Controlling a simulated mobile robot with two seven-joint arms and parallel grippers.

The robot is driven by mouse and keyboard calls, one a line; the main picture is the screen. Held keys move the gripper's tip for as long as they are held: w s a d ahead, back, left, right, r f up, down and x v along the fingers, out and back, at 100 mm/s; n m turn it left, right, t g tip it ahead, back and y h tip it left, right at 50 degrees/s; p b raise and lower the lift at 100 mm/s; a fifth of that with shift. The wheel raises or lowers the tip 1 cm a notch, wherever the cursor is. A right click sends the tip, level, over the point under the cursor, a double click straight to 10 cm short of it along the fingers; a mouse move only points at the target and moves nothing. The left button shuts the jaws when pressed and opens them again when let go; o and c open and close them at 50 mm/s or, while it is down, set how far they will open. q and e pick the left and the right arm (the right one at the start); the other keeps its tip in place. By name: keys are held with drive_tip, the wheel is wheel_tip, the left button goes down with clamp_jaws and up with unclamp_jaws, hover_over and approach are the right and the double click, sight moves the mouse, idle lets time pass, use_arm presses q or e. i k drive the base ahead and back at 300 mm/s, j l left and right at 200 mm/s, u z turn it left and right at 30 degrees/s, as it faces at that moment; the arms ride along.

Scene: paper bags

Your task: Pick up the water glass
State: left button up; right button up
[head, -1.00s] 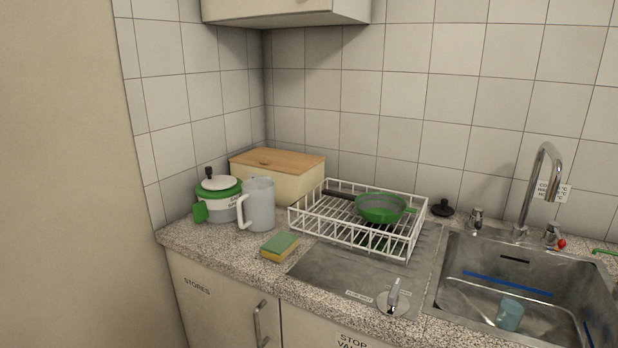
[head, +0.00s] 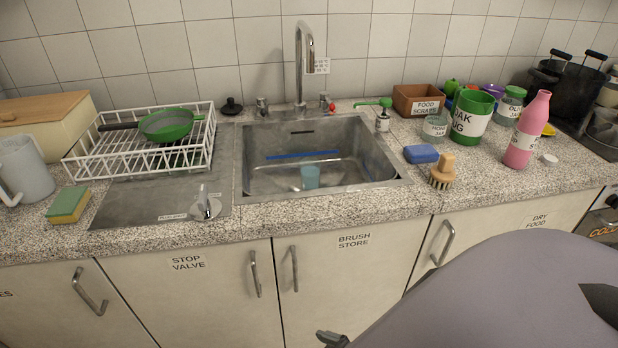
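A large grey part of mine fills the lower right of the head view. A small dark part of mine at the bottom edge may belong to my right gripper (head: 332,339). It is well below the counter and far from the tumbler; its fingers cannot be made out. My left gripper is not in view.
The tap (head: 300,70) rises behind the sink. A white dish rack (head: 143,165) with a green pan (head: 166,124) stands left. A blue sponge (head: 421,154), brush (head: 443,172), glass jar (head: 434,127) and pink bottle (head: 526,130) stand right. The counter's front strip is clear.

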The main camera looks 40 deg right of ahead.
sight(310, 167)
drive_tip(key=z, duration=0.5)
drive_tip(key=j+z, duration=0.1)
drive_tip(key=z, duration=0.4)
drive_tip(key=k+z, duration=0.1)
drive_tip(key=z, duration=0.9)
